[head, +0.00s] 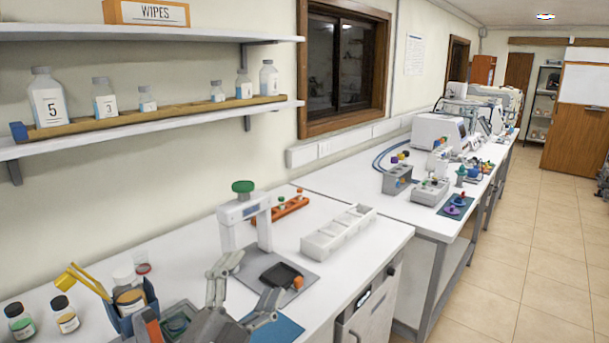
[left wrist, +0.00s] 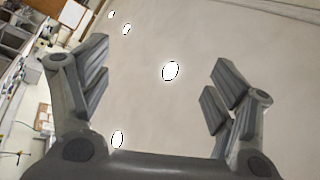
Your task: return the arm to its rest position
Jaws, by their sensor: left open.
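My left gripper (head: 243,290) is at the bottom of the head view, raised over the near bench with its fingers spread apart and nothing between them. In the left wrist view my left gripper (left wrist: 158,90) also shows open and empty, with the pale ceiling and its lights behind it. My right gripper shows in neither view.
The white bench (head: 345,270) carries a device with a green knob (head: 243,187), a white divided tray (head: 338,231), an orange rack (head: 287,208) and a blue caddy (head: 133,309). Small bottles (head: 65,314) stand at left. Shelves (head: 150,128) line the wall. The tiled floor (head: 545,220) at right is clear.

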